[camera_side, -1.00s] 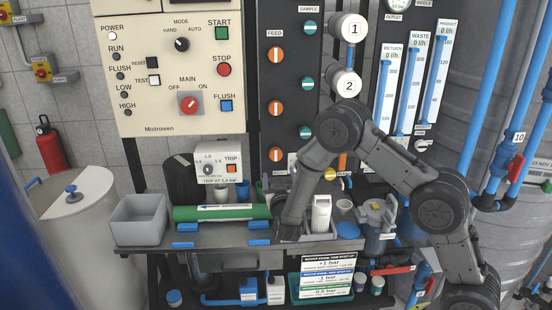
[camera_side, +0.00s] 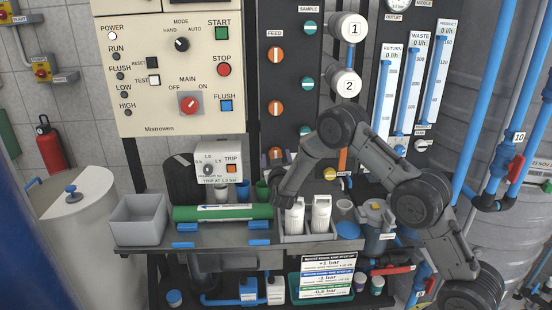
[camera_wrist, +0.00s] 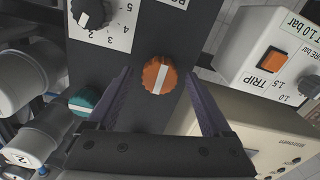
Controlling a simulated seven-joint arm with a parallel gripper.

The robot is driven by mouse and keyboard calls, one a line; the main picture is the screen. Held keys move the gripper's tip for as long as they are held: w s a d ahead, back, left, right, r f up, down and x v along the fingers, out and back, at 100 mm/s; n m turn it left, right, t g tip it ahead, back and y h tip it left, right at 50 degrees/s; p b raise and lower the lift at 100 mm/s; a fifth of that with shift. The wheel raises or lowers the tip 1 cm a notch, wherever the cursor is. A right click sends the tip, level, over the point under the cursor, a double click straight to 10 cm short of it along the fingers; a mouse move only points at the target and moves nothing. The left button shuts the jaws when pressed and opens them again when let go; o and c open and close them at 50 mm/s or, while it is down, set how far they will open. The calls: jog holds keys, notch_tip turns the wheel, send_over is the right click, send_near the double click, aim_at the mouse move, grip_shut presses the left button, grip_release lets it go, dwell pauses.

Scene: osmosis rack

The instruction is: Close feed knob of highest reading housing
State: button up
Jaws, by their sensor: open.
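In the side view, orange feed knobs with white bars run down the black panel: a top one (camera_side: 276,55), a middle one (camera_side: 275,108) and a low one (camera_side: 276,154). Teal sample knobs (camera_side: 307,84) stand right of them. White housing ends marked 1 (camera_side: 348,28) and 2 (camera_side: 343,82) stick out further right. My gripper (camera_side: 281,172) is low before this panel, its fingers hard to make out. In the wrist view my gripper (camera_wrist: 159,74) is open, fingers on both sides of an orange knob (camera_wrist: 158,76), apparently the lowest, with gaps.
A teal knob (camera_wrist: 86,100) and a black numbered dial knob (camera_wrist: 90,13) are near the left finger in the wrist view. The trip box (camera_side: 218,162) stands left of the gripper. A grey bin holding white bottles (camera_side: 320,213) and a green cylinder (camera_side: 222,213) are below.

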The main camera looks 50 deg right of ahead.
grip_shut()
jog(key=shift+m, duration=0.4)
jog(key=m, duration=1.3)
jog(key=shift+m, duration=2)
